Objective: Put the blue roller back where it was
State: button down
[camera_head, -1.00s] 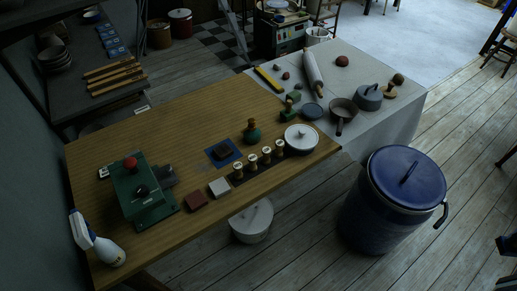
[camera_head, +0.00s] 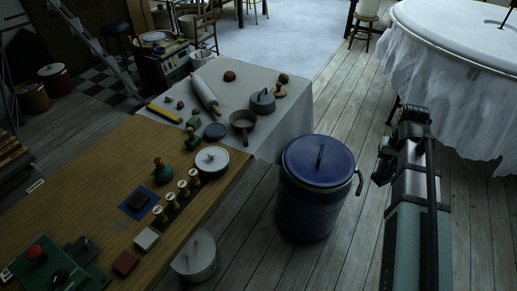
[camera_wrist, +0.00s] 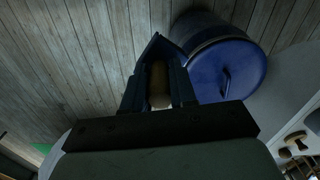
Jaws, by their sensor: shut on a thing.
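My gripper (camera_wrist: 158,88) is shut on a tan, rounded piece (camera_wrist: 159,82) like a wooden handle, seen between the dark fingers in the wrist view. Dark blue shows around and beyond it, but I cannot tell finger from held thing there, nor be sure it is the blue roller. In the head view my gripper (camera_head: 383,162) hangs at the right, over the floor and right of the blue bin; what it holds is too dark to make out. No blue roller is plain on either table. A pale rolling pin (camera_head: 205,92) lies on the cloth-covered table (camera_head: 262,75).
The lidded blue bin (camera_head: 318,165) stands below and left of my gripper; it also shows in the wrist view (camera_wrist: 222,70). The wooden table (camera_head: 105,170) holds stamps, a white lidded pot (camera_head: 212,160) and a green press (camera_head: 40,265). A plastic-draped round table (camera_head: 460,50) is at upper right.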

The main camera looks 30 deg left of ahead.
jog(key=s+a+n, duration=0.3)
jog(key=s+a, duration=0.5)
jog(key=a, duration=1.3)
jog(key=s+a+n, duration=0.4)
jog(key=s+a, duration=0.3)
jog(key=a, duration=1.5)
jog(key=s+a+n, duration=0.3)
jog(key=s+a, duration=0.5)
jog(key=a, duration=1.3)
jog(key=w+a+r+m, duration=0.1)
jog(key=w+a+m, duration=0.25)
jog(key=a, duration=0.35)
jog(key=shift+n, duration=0.25)
jog(key=shift+w+a+f, duration=0.1)
jog(key=shift+f, duration=2.3)
jog(key=shift+a+f, duration=0.1)
jog(key=shift+f, duration=2.25)
jog(key=shift+f, duration=0.35)
jog(key=shift+d+f, duration=0.1)
jog(key=shift+f, duration=0.2)
jog(key=c, duration=0.9)
grip_release()
notch_tip(320, 180, up, 13)
jog(key=shift+r, duration=0.2)
